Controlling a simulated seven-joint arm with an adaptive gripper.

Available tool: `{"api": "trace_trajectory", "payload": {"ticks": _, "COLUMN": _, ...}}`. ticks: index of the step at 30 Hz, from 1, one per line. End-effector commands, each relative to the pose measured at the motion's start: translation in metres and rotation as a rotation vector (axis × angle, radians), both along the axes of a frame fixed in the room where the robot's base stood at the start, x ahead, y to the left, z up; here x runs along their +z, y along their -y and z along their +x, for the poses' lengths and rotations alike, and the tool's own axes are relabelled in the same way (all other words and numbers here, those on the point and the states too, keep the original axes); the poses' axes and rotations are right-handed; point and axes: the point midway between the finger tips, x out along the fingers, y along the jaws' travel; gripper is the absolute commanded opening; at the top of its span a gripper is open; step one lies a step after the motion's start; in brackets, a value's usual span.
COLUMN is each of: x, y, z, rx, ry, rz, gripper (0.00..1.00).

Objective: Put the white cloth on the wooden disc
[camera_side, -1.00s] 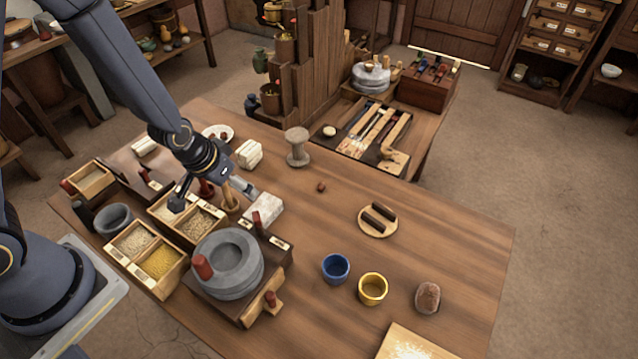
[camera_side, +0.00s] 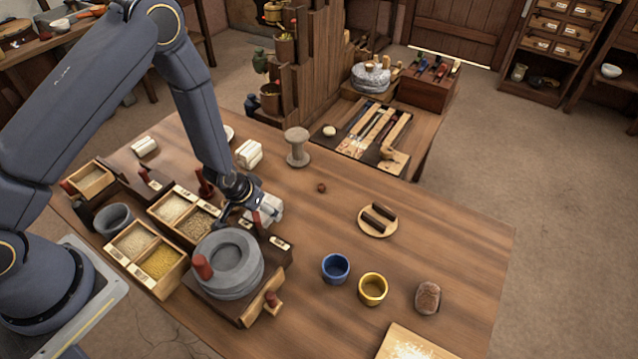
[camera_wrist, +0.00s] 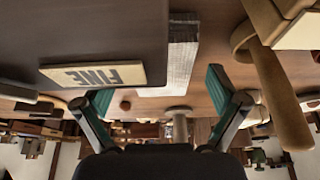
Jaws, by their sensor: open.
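A folded white cloth (camera_side: 274,207) lies on the table by the dark stand of the stone quern, partly hidden by my gripper in the side view. In the wrist view a pale, striped side of it (camera_wrist: 181,62) shows beyond and between the fingers. My gripper (camera_side: 248,213) is open, pointing down close to the cloth; I cannot tell whether it touches. In the wrist view, my gripper's fingers (camera_wrist: 160,88) stand apart with nothing clasped.
The quern (camera_side: 228,265) and grain boxes (camera_side: 160,262) crowd the left. A dark block labelled FINE (camera_wrist: 90,30) is close to the left finger. A blue cup (camera_side: 336,269) and yellow cup (camera_side: 373,290) stand below the disc. Table between cloth and disc is mostly clear.

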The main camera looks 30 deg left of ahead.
Motion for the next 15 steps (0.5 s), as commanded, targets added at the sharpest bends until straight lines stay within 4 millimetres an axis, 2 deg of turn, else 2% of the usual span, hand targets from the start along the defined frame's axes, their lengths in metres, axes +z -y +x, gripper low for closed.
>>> {"api": "trace_trajectory", "payload": {"ticks": 3, "x": -0.0086, "y": -0.0001, "z": 0.0031, "rx": 0.0, "ry": 0.0, "rz": 0.0, "gripper": 0.96}}
{"api": "trace_trajectory", "payload": {"ticks": 15, "x": -0.0092, "y": -0.0002, "z": 0.0036, "rx": 0.0, "ry": 0.0, "rz": 0.0, "gripper": 0.96}}
